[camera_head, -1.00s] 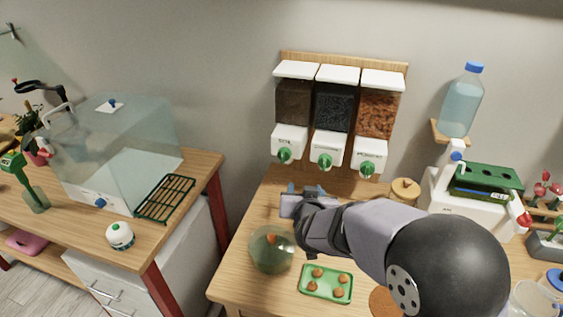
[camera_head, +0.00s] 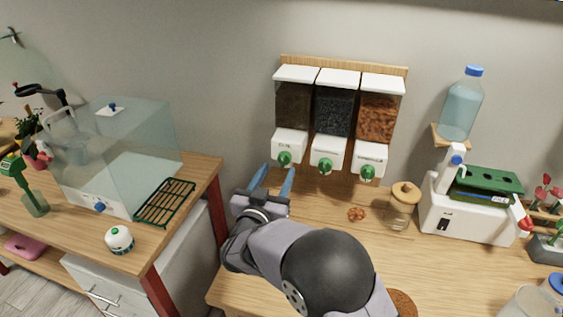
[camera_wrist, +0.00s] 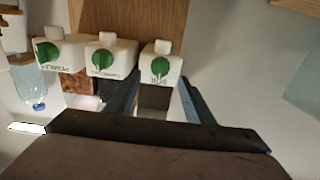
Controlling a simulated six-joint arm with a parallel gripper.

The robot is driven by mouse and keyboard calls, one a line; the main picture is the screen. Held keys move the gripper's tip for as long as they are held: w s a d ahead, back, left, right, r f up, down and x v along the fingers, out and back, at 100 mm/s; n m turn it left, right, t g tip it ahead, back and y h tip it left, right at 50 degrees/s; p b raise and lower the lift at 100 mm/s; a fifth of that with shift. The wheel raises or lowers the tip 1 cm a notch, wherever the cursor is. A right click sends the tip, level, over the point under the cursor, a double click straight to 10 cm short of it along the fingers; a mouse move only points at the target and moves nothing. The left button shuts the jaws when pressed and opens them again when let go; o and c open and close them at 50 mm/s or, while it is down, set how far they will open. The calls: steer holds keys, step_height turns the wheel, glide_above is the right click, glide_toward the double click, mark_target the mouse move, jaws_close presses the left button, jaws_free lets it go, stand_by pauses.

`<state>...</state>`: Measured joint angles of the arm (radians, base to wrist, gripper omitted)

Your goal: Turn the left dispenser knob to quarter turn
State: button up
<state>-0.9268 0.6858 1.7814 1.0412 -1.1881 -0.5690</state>
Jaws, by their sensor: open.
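The left dispenser (camera_head: 293,105) hangs on a wooden wall board, with dark brown contents and a white outlet box. Its green knob (camera_head: 284,158) is on the front of that box. In the wrist view the picture is turned over, and this left knob (camera_wrist: 160,67) is the rightmost of the three. My gripper (camera_head: 274,178) is open and empty, its two blue fingers pointing up just below and slightly left of the left knob. In the wrist view the fingers of my gripper (camera_wrist: 158,98) stand either side below that outlet box, apart from the knob.
The middle knob (camera_head: 325,166) and right knob (camera_head: 367,173) sit close by to the right. A lidded jar (camera_head: 403,207) and a small brown pile (camera_head: 356,214) are on the table (camera_head: 450,262). A clear box (camera_head: 120,150) and green rack (camera_head: 165,202) are left.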

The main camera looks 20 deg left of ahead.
mark_target(282, 162)
steer(key=shift+w+p, duration=0.7)
steer(key=shift+w, duration=1.95)
steer(key=c, duration=1)
